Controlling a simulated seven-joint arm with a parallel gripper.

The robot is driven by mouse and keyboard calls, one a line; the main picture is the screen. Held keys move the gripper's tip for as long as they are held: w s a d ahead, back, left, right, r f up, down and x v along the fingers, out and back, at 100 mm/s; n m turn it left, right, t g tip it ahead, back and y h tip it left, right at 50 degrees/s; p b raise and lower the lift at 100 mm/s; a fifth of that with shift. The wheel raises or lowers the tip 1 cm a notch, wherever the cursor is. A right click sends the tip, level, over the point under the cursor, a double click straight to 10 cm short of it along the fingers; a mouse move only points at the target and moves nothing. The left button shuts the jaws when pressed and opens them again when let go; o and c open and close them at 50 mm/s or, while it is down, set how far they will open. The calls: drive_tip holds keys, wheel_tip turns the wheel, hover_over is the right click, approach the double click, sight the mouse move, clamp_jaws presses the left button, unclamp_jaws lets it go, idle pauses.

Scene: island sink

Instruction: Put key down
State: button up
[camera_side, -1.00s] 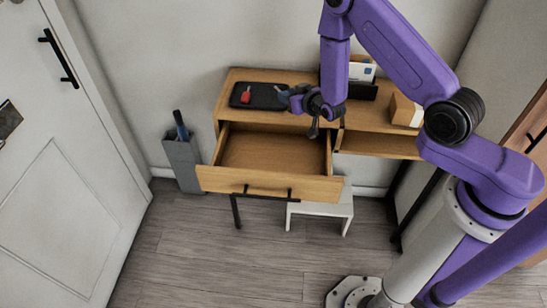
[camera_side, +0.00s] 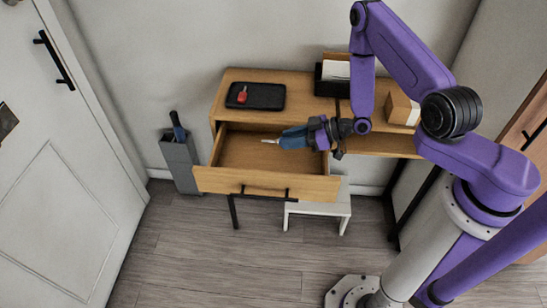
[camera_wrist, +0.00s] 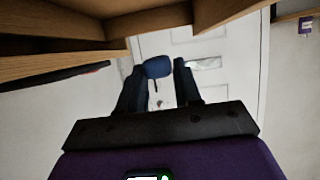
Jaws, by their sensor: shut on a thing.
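My gripper (camera_side: 287,138) is shut on a blue key (camera_wrist: 157,67), whose blue head shows between the two dark fingers in the wrist view. In the side view, the key's thin silver end sticks out to the left of the fingers. My gripper lies roughly level over the right part of the open wooden drawer (camera_side: 268,183); its exact height above the drawer floor is hard to tell. A red key (camera_side: 242,97) lies on the black tray (camera_side: 265,98) on the desk top, behind and left of my gripper.
The wooden desk (camera_side: 300,78) also holds a black organizer (camera_side: 325,86) and a small wooden box (camera_side: 398,108). A grey bin (camera_side: 180,158) stands left of the desk, and a white stool (camera_side: 325,208) stands below. The drawer's visible inside looks empty.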

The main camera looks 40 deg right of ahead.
drive_tip(key=shift+s+f, duration=0.1)
drive_tip(key=shift+f, duration=3.8)
drive_tip(key=shift+f, duration=0.6)
drive_tip(key=o, duration=1)
drive_tip(key=shift+o, duration=0.2)
drive_tip(key=shift+r, duration=0.15)
